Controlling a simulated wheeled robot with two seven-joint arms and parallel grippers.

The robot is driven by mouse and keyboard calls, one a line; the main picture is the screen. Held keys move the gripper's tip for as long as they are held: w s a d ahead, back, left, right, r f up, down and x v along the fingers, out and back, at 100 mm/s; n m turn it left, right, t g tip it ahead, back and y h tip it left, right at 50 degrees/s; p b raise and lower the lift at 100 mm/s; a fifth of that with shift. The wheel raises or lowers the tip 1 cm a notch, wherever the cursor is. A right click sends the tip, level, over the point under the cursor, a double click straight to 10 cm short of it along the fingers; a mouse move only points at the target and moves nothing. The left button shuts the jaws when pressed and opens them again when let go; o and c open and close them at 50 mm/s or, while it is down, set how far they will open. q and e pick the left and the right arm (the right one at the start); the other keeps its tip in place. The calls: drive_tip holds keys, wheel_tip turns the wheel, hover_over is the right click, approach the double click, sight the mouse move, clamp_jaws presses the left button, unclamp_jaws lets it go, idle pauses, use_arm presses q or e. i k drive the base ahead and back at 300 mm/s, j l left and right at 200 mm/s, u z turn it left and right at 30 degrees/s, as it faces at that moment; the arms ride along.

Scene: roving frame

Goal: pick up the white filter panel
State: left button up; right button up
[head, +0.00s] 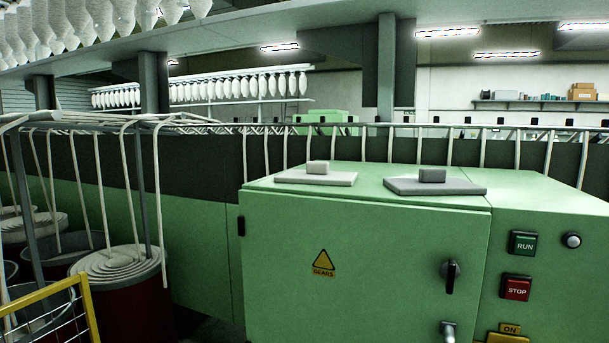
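Two flat panels lie on top of the green machine cabinet (368,235), each with a small raised block on it. The left one, the paler of the two and off-white, looks like the white filter panel (342,181). The right one is a darker grey panel (462,190). A gap of bare green top separates them. Both lie flat, apart from the cabinet's front edge by little. Neither of my grippers shows in the head view.
The cabinet front has a black handle (451,276), a RUN button (523,243) and a STOP button (516,288). Red cans of coiled white sliver (117,265) and a yellow wire frame (91,315) stand at left. Rails with bars run behind the cabinet.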

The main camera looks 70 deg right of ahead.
sight(317, 173)
drive_tip(key=i+l+z, duration=0.1)
drive_tip(key=i+z, duration=0.4)
drive_tip(key=i+j+z, duration=0.15)
drive_tip(key=i+z, duration=0.35)
drive_tip(key=i+j+z, duration=0.3)
drive_tip(key=i+z, duration=0.3)
drive_tip(key=z, duration=0.3)
drive_tip(key=i+z, duration=0.15)
drive_tip(key=z, duration=0.25)
drive_tip(key=i+z, duration=0.2)
drive_tip(key=z, duration=0.25)
drive_tip(key=i+j+z, duration=0.1)
drive_tip(key=z, duration=0.3)
drive_tip(key=i+j+z, duration=0.15)
drive_tip(key=z, duration=0.3)
